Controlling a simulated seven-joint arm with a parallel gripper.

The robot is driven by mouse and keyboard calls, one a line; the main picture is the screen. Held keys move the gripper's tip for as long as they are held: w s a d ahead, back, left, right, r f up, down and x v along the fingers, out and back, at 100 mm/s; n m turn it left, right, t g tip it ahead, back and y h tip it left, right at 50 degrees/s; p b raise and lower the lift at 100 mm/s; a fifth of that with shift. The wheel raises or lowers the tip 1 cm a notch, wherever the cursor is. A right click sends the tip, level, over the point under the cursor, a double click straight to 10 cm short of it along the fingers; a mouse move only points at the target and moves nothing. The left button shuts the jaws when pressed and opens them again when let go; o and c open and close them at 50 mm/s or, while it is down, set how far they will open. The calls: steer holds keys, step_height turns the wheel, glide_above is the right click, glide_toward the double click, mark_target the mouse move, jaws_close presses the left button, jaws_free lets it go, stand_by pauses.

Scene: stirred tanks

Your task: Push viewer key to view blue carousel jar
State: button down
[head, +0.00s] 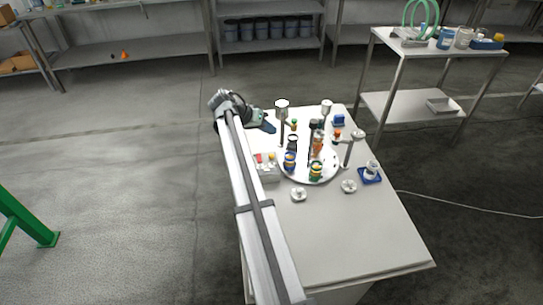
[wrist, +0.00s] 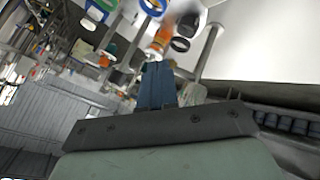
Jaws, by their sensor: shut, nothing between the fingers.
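The white round carousel (head: 328,172) sits on the table with several jars on it. A jar with a blue band (head: 290,162) stands at its front left, and a green jar (head: 315,172) stands at its front. A small pale box with red and yellow keys (head: 268,174) is at the carousel's left; which one is the viewer key I cannot tell. My gripper (head: 269,127) is at the table's back left, behind the key box and apart from it. In the wrist view its dark blue fingers (wrist: 157,70) are shut and empty, with carousel parts beyond, tilted and partly cut off.
Upright posts with pale tops (head: 282,104) rise around the carousel. A blue-based fitting (head: 370,173) and small round discs (head: 349,186) are at the right and front. The table's front (head: 360,245) is bare.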

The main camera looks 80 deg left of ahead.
mark_target(269, 156)
steer(key=shift+f, duration=0.15)
stand_by(0.3)
steer(key=shift+f, duration=4.25)
steer(key=shift+f, duration=0.95)
steer(key=shift+r, duration=0.95)
steer(key=shift+r, duration=2.5)
